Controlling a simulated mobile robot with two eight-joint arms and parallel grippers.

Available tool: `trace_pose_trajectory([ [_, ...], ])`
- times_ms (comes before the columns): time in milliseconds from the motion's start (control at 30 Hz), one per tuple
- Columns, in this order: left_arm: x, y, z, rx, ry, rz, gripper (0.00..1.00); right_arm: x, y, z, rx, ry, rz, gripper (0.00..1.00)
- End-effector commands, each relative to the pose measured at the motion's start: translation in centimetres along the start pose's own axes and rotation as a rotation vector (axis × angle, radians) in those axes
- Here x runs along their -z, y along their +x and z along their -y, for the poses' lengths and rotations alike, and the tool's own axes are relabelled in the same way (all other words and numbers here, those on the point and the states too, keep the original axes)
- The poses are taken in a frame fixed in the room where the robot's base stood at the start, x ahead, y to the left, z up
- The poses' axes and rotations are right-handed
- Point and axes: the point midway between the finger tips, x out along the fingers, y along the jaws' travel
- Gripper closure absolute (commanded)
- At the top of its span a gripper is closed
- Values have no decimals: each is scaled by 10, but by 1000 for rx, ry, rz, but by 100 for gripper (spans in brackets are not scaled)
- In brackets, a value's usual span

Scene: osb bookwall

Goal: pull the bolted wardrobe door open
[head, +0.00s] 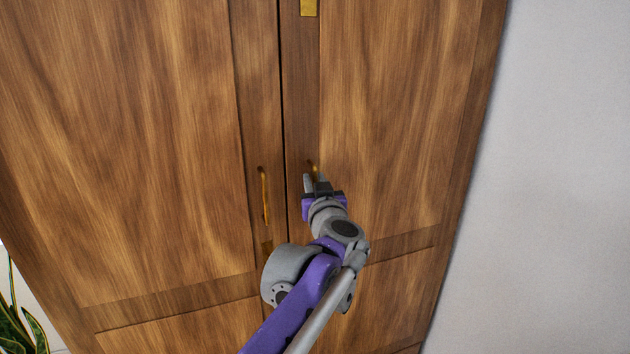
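The wooden wardrobe has a left door (160,130) and a right door (395,110), both flush, with a thin dark seam between them. A slim brass handle (264,195) is on the left door. The right door's brass handle (312,165) shows only its top; the rest is behind my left gripper. My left gripper (314,181) is at that handle, its grey fingers apart on either side of it. I cannot tell whether they touch it. A brass plate (309,7), perhaps part of a bolt, is high on the right door. My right gripper is not in view.
A plain grey wall (560,170) is right of the wardrobe. A leafy plant (20,325) stands at the lower left, by the wardrobe's side.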

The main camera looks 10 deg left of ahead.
Motion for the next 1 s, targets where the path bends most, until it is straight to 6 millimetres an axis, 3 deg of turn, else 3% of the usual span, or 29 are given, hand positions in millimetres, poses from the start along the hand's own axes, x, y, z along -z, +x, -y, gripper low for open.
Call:
trace_pose_trajectory([
  [233,0,1,0,0,0,0,74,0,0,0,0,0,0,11],
  [400,0,0,0,-1,0,0,100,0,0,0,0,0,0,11],
  [1000,0,0,0,-1,0,0,100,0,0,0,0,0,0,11],
])
